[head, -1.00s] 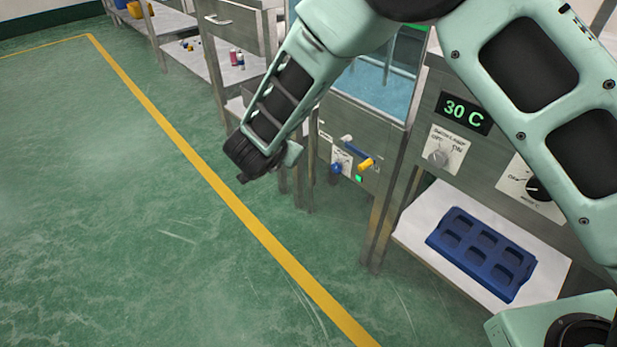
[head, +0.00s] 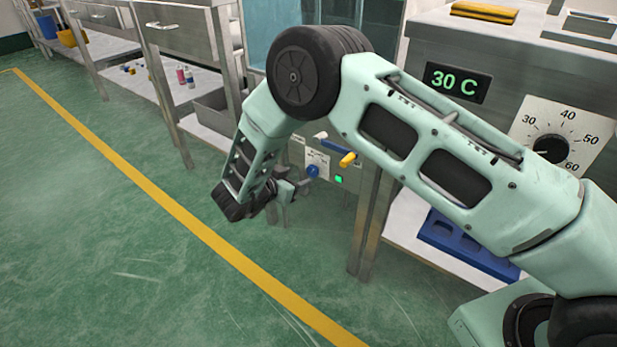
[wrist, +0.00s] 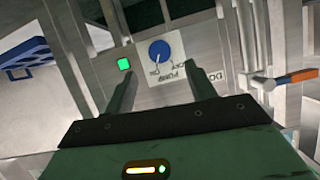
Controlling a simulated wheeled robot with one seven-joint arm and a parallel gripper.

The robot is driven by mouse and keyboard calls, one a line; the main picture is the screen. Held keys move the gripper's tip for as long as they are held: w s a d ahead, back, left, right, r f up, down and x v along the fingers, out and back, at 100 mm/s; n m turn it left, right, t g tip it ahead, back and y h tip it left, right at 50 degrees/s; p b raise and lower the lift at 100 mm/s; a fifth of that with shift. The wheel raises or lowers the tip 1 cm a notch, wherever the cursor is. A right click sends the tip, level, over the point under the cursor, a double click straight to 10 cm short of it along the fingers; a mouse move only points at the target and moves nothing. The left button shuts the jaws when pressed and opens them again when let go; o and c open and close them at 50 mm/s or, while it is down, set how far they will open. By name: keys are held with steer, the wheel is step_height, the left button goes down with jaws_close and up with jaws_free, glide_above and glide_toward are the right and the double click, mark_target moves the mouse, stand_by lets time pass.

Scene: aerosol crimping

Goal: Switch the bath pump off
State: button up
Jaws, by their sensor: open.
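The bath pump's blue knob (head: 313,171) sits on a white label plate on the steel front under the bath. In the wrist view the knob (wrist: 159,51) and its plate (wrist: 166,74) show upside down, with PUMP, ON and OFF lettering. A pale mark on the knob seems to point toward ON, but it is small. A green lamp (wrist: 124,64) beside it is lit; it also shows in the head view (head: 339,179). My gripper (wrist: 162,76) is open and empty, facing the panel, with the knob beyond and between its fingers, apart from them. In the head view my gripper (head: 287,193) is just left of the knob.
An orange-ended handle (wrist: 296,76) is at right in the wrist view. A blue tray (head: 450,238) lies on the shelf at right. Open green floor is left of the bench.

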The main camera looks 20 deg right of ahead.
mark_target(311, 172)
steer(key=b+x, duration=0.2)
steer(key=x, duration=0.5)
steer(key=shift+w+d+f, duration=0.15)
steer(key=shift+d, duration=0.1)
steer(key=c, duration=1)
